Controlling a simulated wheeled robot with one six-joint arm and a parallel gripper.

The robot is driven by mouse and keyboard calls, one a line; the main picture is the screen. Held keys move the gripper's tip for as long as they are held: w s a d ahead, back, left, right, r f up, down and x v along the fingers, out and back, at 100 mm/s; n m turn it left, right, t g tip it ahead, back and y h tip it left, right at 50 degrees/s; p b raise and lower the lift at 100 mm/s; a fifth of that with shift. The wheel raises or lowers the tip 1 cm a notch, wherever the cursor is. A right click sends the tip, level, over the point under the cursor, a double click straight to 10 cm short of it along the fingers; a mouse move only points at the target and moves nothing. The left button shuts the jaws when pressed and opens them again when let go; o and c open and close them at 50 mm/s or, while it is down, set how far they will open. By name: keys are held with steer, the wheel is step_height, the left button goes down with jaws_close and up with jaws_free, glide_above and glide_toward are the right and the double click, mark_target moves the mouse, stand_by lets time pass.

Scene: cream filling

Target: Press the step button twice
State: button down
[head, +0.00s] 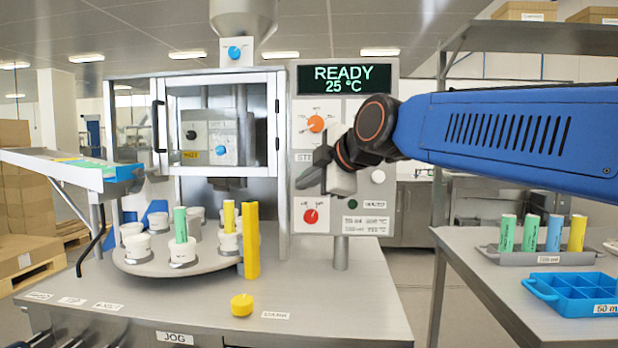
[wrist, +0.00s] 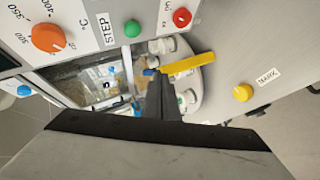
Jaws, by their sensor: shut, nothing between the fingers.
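The step button (wrist: 132,28) is a green round button beside a STEP label (wrist: 107,33) on the control panel in the wrist view. In the head view the start of that label (head: 303,157) shows, but the button is hidden behind my gripper. My gripper (head: 308,169) is shut and empty in front of the panel, its fingers pointing left. In the wrist view the dark fingers (wrist: 154,80) end below and right of the button in the picture; I cannot tell the distance. The panel display (head: 346,79) reads READY 25 °C.
An orange knob (head: 316,123) sits above the label and a red knob (head: 310,216) below. A round carousel (head: 150,267) with white cups and coloured tubes stands at left. A tall yellow post (head: 251,240) and a yellow button (head: 242,305) are on the bench.

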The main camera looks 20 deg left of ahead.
steer(key=w+a, duration=0.2)
steer(key=w, duration=0.6)
steer(key=shift+w, duration=0.15)
steer(key=shift+w, duration=0.15)
stand_by(2.0)
steer(key=shift+w+a, duration=0.15)
steer(key=shift+w, duration=0.1)
steer(key=shift+w+a, duration=0.1)
steer(key=shift+w, duration=0.45)
stand_by(1.0)
steer(key=shift+s, duration=0.1)
steer(key=shift+s+d, duration=0.2)
steer(key=shift+s, duration=0.8)
steer(key=shift+s+d, duration=0.2)
steer(key=shift+s, duration=0.55)
steer(key=shift+s+d, duration=0.2)
steer(key=shift+s, duration=0.6)
steer(key=shift+s+d, duration=0.2)
steer(key=shift+s, duration=0.55)
